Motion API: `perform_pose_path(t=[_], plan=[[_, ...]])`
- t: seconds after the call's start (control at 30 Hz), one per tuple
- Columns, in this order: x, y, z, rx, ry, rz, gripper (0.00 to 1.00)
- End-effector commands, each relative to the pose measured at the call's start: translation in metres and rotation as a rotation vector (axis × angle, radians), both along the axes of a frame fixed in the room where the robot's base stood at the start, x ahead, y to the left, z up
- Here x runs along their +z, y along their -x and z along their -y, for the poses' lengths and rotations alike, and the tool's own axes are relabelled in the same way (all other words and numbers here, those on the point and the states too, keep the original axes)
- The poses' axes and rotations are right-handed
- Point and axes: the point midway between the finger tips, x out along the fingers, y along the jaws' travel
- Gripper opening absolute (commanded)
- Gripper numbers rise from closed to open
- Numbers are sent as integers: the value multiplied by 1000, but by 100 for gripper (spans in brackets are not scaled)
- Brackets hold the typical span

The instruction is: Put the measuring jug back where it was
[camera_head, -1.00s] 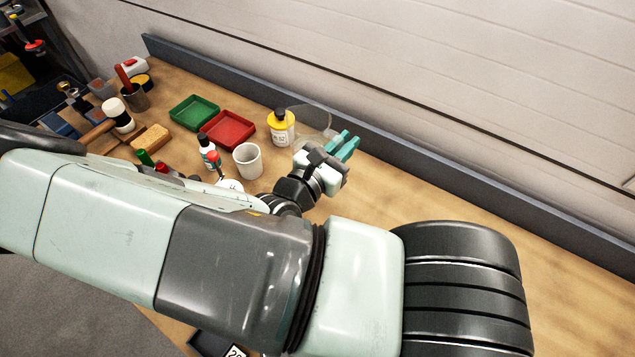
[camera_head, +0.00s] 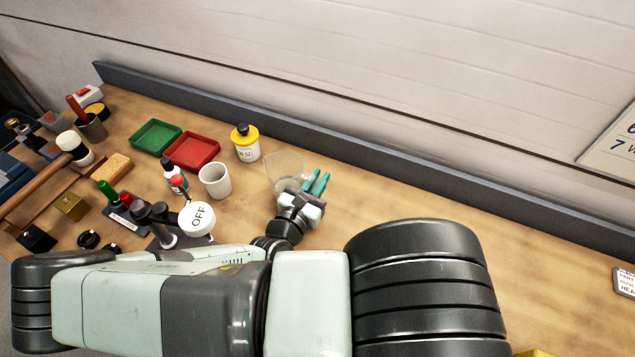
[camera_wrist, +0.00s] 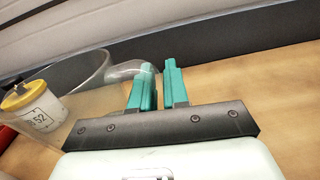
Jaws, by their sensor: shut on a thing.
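The measuring jug (camera_head: 283,164) is clear and see-through, with its open mouth up, in front and to the right of the yellow-capped bottle (camera_head: 246,144). My gripper (camera_head: 317,178) is at the jug's right side, its teal fingers shut on the jug's handle. In the wrist view the jug (camera_wrist: 92,78) is at the left, and its handle reaches to the fingers of my gripper (camera_wrist: 159,68). I cannot tell whether the jug's base touches the bench (camera_head: 420,205).
A white cup (camera_head: 215,180), a red tray (camera_head: 191,151) and a green tray (camera_head: 156,137) stand left of the jug. A white OFF disc (camera_head: 197,218) is nearer my arm. A grey upstand (camera_head: 350,152) runs along the back.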

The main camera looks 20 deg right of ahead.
Motion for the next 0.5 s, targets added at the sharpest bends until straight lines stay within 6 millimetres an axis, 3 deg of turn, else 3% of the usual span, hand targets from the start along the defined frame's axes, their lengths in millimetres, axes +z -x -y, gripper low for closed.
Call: perform_pose_path(t=[0.1, 0.43, 0.47, 0.5], plan=[[-10, 0, 1, -1, 1, 2, 0], [-13, 0, 0, -1, 0, 1, 0], [-13, 0, 0, -1, -1, 0, 19], [-13, 0, 0, -1, -1, 1, 25]])
